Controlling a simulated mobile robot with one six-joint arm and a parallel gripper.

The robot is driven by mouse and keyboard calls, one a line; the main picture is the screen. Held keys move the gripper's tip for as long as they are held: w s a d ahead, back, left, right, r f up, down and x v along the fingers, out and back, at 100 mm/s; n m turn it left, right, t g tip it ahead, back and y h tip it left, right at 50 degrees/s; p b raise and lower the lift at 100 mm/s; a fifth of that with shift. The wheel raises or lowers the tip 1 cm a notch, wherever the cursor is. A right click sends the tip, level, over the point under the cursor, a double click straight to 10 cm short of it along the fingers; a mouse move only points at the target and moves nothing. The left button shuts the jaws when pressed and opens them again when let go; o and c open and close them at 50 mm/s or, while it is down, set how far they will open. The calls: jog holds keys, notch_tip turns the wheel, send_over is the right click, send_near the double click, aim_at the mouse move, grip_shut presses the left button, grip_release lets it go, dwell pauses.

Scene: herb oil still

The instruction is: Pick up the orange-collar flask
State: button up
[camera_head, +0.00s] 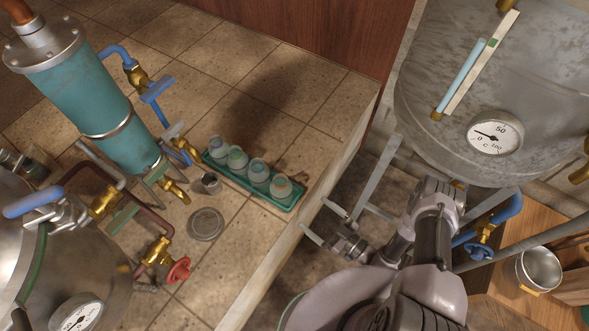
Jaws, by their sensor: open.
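The orange-collar flask (281,187) appears to be the one at the near right end of a green tray (236,181) on the tiled counter. It is a pale, rounded flask with an orange tint at its neck. It stands upright in a row with several similar flasks, whose collars look greenish or bluish. My gripper (319,220) is right of and below the flask in the picture, past the counter's edge. Its two fingers point left toward the counter, apart and empty, with a gap between them and the flask.
The counter edge (300,228) runs between my gripper and the tray. Valves and a teal column (95,105) stand further left. A large tank (480,90) with a gauge is at right.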

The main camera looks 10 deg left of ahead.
aim_at(281, 187)
jog(key=b+x, duration=0.3)
jog(key=x, duration=1.2)
jog(key=shift+w+a+r, duration=0.1)
jog(key=shift+a+r, duration=0.05)
jog(key=shift+a, duration=0.2)
jog(key=c, duration=1.6)
